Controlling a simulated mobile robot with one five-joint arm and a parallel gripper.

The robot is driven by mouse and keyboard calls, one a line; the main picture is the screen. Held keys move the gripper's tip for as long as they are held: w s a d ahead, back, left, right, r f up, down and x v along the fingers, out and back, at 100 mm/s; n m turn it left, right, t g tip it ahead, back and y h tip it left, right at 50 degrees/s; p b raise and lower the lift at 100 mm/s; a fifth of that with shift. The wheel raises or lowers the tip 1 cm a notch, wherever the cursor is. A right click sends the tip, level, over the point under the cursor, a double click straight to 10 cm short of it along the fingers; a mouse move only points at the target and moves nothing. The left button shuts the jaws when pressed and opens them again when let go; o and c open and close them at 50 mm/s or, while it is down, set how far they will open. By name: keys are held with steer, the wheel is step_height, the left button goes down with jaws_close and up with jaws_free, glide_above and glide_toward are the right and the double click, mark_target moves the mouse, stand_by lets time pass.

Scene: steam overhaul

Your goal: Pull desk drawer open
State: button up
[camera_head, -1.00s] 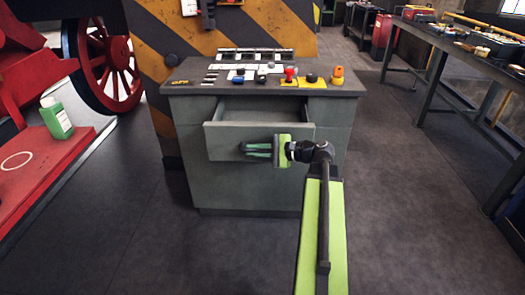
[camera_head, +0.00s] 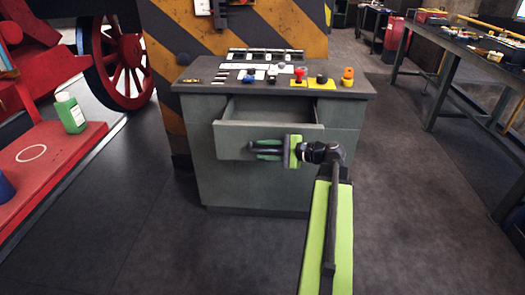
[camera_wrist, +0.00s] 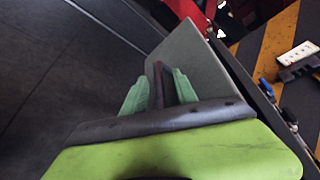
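The grey desk (camera_head: 260,190) stands ahead with its wide drawer (camera_head: 225,138) pulled partly out. The dark inside of the drawer shows behind its front panel. My gripper (camera_head: 262,150) is at the drawer front, its green fingers one above the other and spread apart. In the wrist view, the fingers of my gripper (camera_wrist: 158,92) stand on both sides of the dark drawer handle (camera_wrist: 160,82), and the grey drawer front (camera_wrist: 195,65) lies just beyond. The handle is mostly hidden in the head view, and any contact with the fingers is unclear.
Buttons and a red knob (camera_head: 300,75) sit on the desk top. A red platform (camera_head: 45,155) with a green bottle (camera_head: 70,112) is at left, near a red wheel (camera_head: 120,65). A workbench (camera_head: 470,45) stands at right. The floor between is clear.

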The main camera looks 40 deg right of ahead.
steer(key=p+v, duration=0.3)
steer(key=v, duration=1.4)
steer(key=shift+a+f, duration=0.1)
steer(key=shift+a, duration=0.05)
